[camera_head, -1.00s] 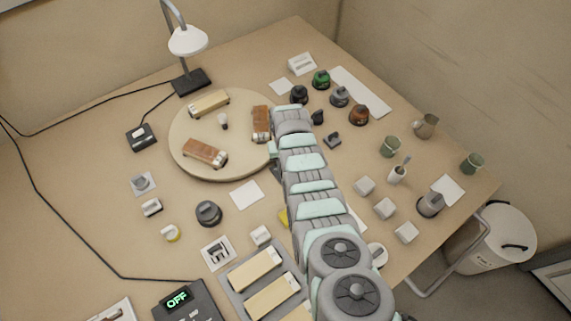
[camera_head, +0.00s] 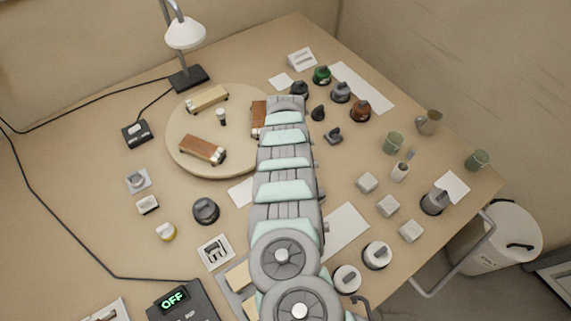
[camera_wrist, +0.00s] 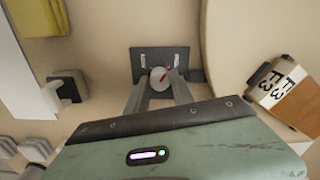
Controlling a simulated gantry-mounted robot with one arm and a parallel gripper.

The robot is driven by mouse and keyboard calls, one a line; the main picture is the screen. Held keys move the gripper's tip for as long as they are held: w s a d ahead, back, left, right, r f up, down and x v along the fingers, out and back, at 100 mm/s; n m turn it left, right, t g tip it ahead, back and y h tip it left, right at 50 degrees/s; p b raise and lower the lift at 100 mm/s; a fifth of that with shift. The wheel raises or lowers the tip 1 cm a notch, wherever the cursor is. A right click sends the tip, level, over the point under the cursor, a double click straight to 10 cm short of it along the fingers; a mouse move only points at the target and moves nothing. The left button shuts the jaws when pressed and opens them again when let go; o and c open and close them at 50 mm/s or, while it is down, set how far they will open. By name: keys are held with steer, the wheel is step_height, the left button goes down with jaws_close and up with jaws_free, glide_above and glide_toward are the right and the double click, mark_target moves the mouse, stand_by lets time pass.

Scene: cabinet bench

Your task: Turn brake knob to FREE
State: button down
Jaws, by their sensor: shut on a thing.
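The brake knob (camera_wrist: 160,77) is a small round grey knob with a red pointer line, on a dark plate in the wrist view. The line slants up and to the right. Two pale labels (camera_wrist: 143,58) flank it on the plate, too small to read. My gripper (camera_wrist: 160,84) has one finger on each side of the knob and is shut on it. In the head view my arm covers the gripper and the knob.
The round turntable (camera_head: 185,150) carries wooden wagons (camera_head: 202,150), and its edge lies right of the plate in the wrist view. A yellow block (camera_wrist: 28,15) and a dark-based block (camera_wrist: 68,85) lie to the left there. Knobs, cups and white cubes (camera_head: 368,182) stand right of my arm.

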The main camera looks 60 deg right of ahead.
steer(key=shift+f+m+b, duration=0.1)
steer(key=shift+m+b, duration=0.7)
steer(key=shift+m, duration=0.4)
steer(key=c, duration=1.1)
jaws_free()
step_height(320, 180, up, 11)
steer(key=p, duration=0.1)
steer(key=shift+p, duration=0.4)
